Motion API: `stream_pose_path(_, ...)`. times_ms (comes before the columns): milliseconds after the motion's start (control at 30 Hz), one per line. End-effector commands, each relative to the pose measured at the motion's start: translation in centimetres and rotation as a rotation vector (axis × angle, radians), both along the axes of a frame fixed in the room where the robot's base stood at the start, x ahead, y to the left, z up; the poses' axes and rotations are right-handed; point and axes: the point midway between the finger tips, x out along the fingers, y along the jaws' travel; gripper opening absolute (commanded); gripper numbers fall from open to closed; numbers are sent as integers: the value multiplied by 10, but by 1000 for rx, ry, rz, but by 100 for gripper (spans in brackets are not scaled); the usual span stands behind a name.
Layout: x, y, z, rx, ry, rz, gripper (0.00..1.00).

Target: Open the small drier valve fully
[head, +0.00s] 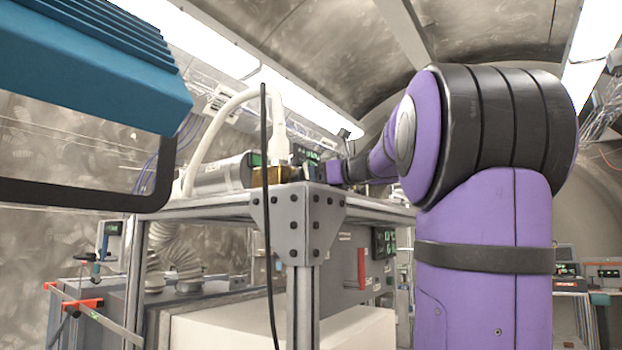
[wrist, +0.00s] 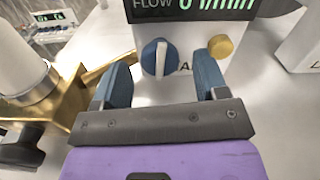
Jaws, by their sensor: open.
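In the wrist view a round blue knob (wrist: 159,57) with a white pointer bar sits on the white front of a box with a green "FLOW" display (wrist: 200,6). The pointer stands roughly upright. A smaller brass knob (wrist: 220,47) is to its right. I cannot tell for sure which one is the small drier valve. My gripper (wrist: 161,78) is open and empty, its blue fingers on either side of the blue knob and apart from it. In the head view my gripper (head: 328,171) is small and partly hidden on the bench top.
A brass fitting (wrist: 58,100) and a white cylinder (wrist: 18,65) stand close left of my gripper in the wrist view. In the head view a silver cylinder (head: 222,176) with a white hose lies on the metal-framed bench (head: 300,225). A black cable (head: 266,240) hangs in front.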

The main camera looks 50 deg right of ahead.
Motion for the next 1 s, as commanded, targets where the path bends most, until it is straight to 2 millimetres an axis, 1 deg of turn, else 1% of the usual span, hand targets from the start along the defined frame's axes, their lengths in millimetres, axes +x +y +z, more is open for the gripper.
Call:
stream_pose_path(33,5,1,0,0,1,2,67)
stream_pose_path(167,13,1,0,1,0,1,67)
stream_pose_path(467,14,1,0,0,0,0,67)
stream_pose_path(567,14,1,0,0,0,0,46)
stream_pose_path(600,14,1,0,0,0,0,37)
stream_pose_path(700,14,1,0,0,0,0,17)
stream_pose_path(833,14,1,0,-13,-1,1,17)
stream_pose_path(1000,14,1,0,-101,-8,0,17)
